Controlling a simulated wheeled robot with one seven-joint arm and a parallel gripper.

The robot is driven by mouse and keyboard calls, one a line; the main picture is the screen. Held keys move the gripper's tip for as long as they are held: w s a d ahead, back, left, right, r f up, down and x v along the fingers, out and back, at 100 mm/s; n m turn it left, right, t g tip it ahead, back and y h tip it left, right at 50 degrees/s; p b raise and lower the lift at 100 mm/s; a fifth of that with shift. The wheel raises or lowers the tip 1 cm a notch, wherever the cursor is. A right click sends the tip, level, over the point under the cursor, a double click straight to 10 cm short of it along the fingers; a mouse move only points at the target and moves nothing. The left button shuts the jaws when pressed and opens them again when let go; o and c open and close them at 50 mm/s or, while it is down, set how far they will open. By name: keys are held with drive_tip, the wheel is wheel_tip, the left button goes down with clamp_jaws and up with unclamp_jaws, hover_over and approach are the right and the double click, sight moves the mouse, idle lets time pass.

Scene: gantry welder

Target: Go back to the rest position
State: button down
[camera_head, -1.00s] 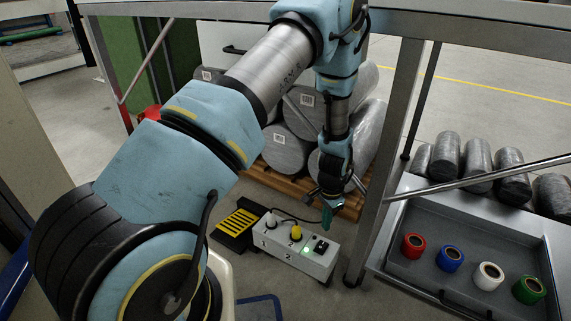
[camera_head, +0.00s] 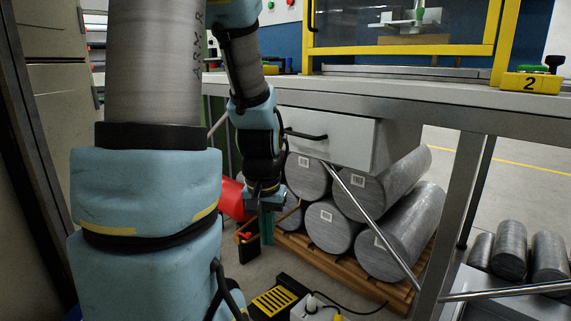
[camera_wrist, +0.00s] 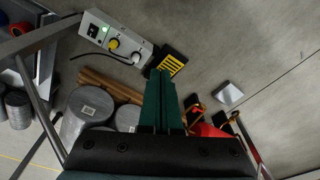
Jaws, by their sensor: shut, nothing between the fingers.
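My gripper (camera_head: 266,228) hangs at the end of my blue and grey arm, in front of the stacked cylinders and under the drawer. In the wrist view its green fingers (camera_wrist: 161,85) are together with nothing between them. They point down toward the floor. The control box (camera_wrist: 117,38) with a lit green button, a yellow knob and a white knob lies beyond the fingertips, apart from them. Only a corner of that box shows at the bottom of the head view (camera_head: 315,310).
Large grey cylinders (camera_head: 328,227) lie on a wooden pallet (camera_head: 300,245). A workbench (camera_head: 420,90) with an open-sided frame and a white drawer (camera_head: 325,137) is above. A black and yellow pedal (camera_head: 274,299) is on the floor. A red object (camera_head: 234,199) is left of my gripper.

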wheel_tip(320, 180, up, 35)
drive_tip(key=s+a+n+p, duration=0.1)
drive_tip(key=s+a+p, duration=0.1)
drive_tip(key=p, duration=3.1)
drive_tip(key=shift+s+a, duration=0.3)
drive_tip(key=shift+a, duration=0.1)
